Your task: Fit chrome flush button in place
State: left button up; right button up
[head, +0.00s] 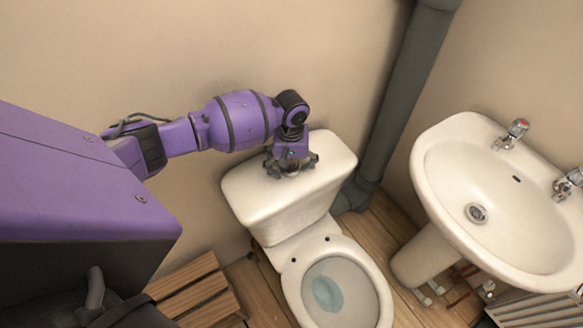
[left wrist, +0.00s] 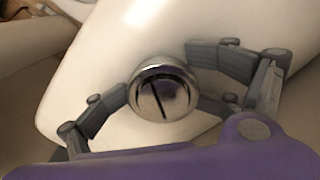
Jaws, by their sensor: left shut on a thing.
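The chrome flush button (left wrist: 165,92) is round and shiny with a dark line across its face. It sits between the fingers of my left gripper (left wrist: 158,88) in the left wrist view, over the white cistern lid. In the head view my left gripper (head: 291,168) points down at the top of the cistern (head: 245,196), and it hides most of the button. My left gripper is shut on the button. I cannot tell whether the button touches the lid or is seated in its hole. My right gripper is not in view.
The toilet bowl (head: 374,292) is open below the cistern. A grey pipe (head: 402,90) runs down the wall to the right of the cistern. A white basin (head: 440,170) with two taps stands further right. A slatted wooden thing (head: 195,285) is on the floor at left.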

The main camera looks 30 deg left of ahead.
pick_arm(q)
jog(key=shift+f, duration=0.1)
notch_tip(320, 180, up, 12)
jog(key=shift+r, duration=0.1)
dwell(0.4)
dwell(0.5)
